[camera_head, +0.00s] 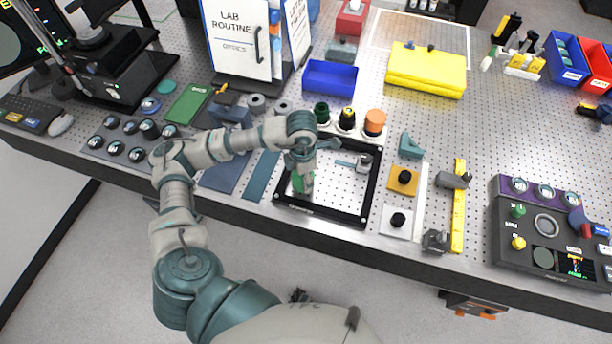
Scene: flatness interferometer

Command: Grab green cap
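A dark green cap (321,113) stands at the left of a short row, beside a black-and-yellow cap (347,118) and an orange cap (375,122). My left gripper (303,184) points down over the black square frame (331,214), nearer the table's front edge than this row. A bright green piece (297,182) shows at its fingers; I cannot tell whether it is held, lies behind them or is part of the gripper. The finger gap is too small and covered to read. My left gripper is apart from the dark green cap. My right gripper is not in view.
A blue bin (330,78) stands behind the caps. A lab routine binder (240,42) is at the back left.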

